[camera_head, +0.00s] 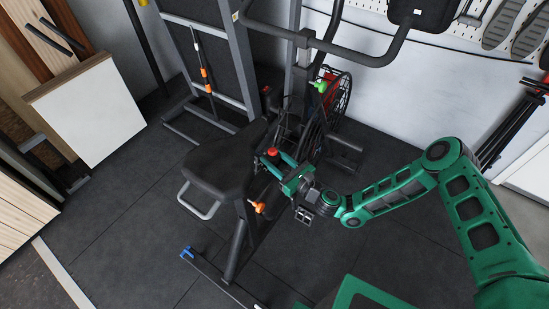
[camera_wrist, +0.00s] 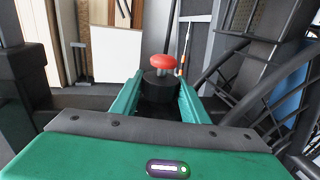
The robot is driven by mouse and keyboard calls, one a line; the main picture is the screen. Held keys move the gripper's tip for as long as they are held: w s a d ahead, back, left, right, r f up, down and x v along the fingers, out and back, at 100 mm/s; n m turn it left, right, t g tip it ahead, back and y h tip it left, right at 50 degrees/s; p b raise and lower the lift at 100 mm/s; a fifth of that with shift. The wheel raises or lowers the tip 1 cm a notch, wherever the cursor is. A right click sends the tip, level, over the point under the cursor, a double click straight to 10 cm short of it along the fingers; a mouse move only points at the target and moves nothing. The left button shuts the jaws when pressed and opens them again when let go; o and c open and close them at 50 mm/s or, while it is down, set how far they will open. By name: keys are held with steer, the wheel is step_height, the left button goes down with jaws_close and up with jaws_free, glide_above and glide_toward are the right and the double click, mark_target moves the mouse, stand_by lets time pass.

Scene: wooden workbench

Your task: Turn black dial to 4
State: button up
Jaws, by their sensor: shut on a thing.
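In the wrist view, the black dial (camera_wrist: 158,88) sits between the two green fingers of my gripper (camera_wrist: 157,92), which is shut on it. A red knob (camera_wrist: 166,62) on a thin stem shows just beyond and above the dial. In the head view, my gripper (camera_head: 277,163) reaches into the frame of the black exercise machine beside the red knob (camera_head: 272,152). The dial is hidden or too small to make out there. No number or mark on the dial can be read.
The machine's padded seat (camera_head: 215,158) is left of my gripper. A spoked wheel (camera_head: 341,98) stands behind it. An orange knob (camera_head: 259,207) and a green knob (camera_head: 320,86) are nearby. A white-faced board (camera_head: 92,110) leans at left. Dark floor (camera_head: 130,225) lies open in front.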

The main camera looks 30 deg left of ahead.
steer(key=m+t+h, duration=0.2)
steer(key=m+t, duration=0.1)
steer(key=t, duration=0.2)
steer(key=shift+w+f+m, duration=0.1)
steer(key=shift+m, duration=0.3)
steer(key=shift+m+t+h, duration=0.6)
steer(key=shift+t+h, duration=0.3)
steer(key=shift+w+d+t, duration=0.1)
steer(key=shift+w+t, duration=0.05)
steer(key=shift+t, duration=0.15)
steer(key=o, duration=1.1)
steer(key=shift+c, duration=0.2)
